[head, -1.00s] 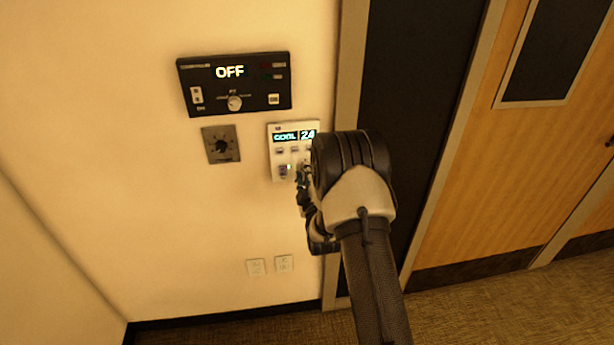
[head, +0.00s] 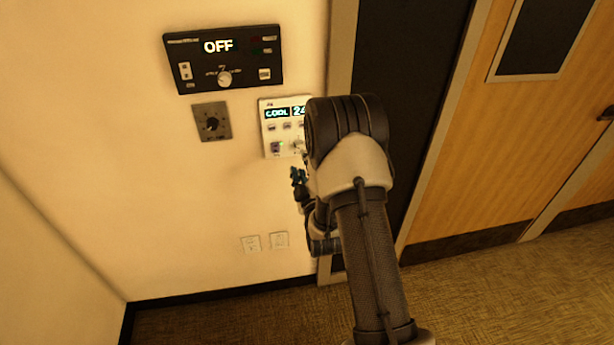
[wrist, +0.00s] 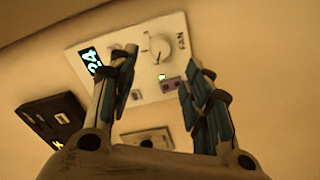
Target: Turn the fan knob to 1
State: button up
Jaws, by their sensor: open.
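The white control panel (head: 270,140) is on the wall, its display reading COOL and 24. My arm covers its right part in the head view. In the wrist view the panel (wrist: 128,77) appears turned, with the round white fan knob (wrist: 160,47) beside the word FAN. The knob's pointer setting is too small to read. My gripper (head: 297,174) is just below the panel in the head view. In the wrist view my gripper (wrist: 161,62) is open and empty, its two fingers apart on either side of the knob's line. The fingers do not visibly touch the knob.
A black controller (head: 224,60) reading OFF is on the wall above left, with a grey dial plate (head: 211,122) below it. A dark door panel and wooden door (head: 560,130) stand to the right.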

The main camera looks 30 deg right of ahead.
jog(key=v, duration=0.4)
jog(key=shift+s+a, duration=0.1)
jog(key=shift+s, duration=0.3)
jog(key=s+a+r+m+g+y, duration=0.2)
jog(key=s+a+r+g, duration=0.1)
jog(key=a+r, duration=0.25)
jog(key=s+a+r+m+g+y, duration=0.1)
jog(key=s+a+r+m+g, duration=0.2)
jog(key=r, duration=0.4)
jog(key=s+a+r+m+g, duration=0.1)
jog(key=s+a+g, duration=0.1)
jog(key=s, duration=0.6)
jog(key=s+a+r+m+g+y, duration=0.1)
jog(key=s+a+g, duration=0.1)
jog(key=s, duration=0.7)
jog(key=s+a+r+m+g+y, duration=0.1)
jog(key=s+a+m+g, duration=0.1)
jog(key=s, duration=0.7)
jog(key=shift+a+r+g, duration=0.3)
jog(key=shift+a, duration=0.4)
jog(key=shift+s, duration=0.15)
